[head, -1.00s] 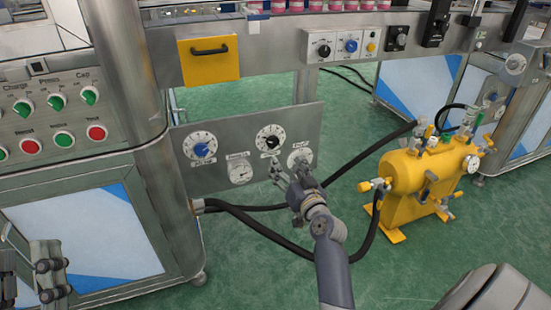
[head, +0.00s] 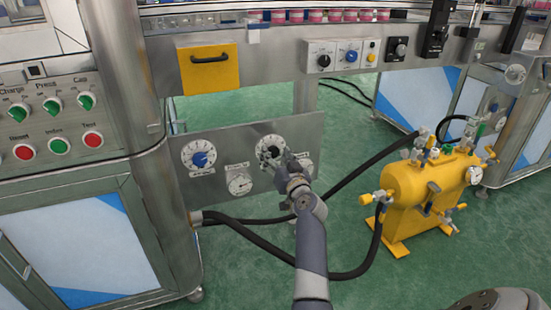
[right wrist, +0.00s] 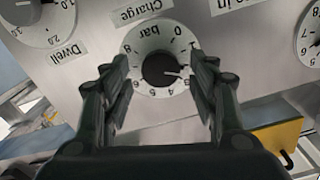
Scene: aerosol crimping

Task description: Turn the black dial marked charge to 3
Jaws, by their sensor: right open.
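The black charge dial (head: 268,148) sits on the grey lower panel (head: 222,150), partly covered by my right gripper (head: 280,158). In the right wrist view the dial (right wrist: 158,68) appears upside down, a black knob on a white numbered face under the label "Charge" (right wrist: 137,14). Its white mark points to the right in that view, towards numbers partly hidden by a finger, so the exact setting cannot be read. My right gripper (right wrist: 160,85) is open, with one finger on each side of the knob; contact cannot be made out. My left gripper is out of view.
Black hoses (head: 345,185) run below to a yellow tank (head: 415,195). A yellow box (head: 207,68) is above.

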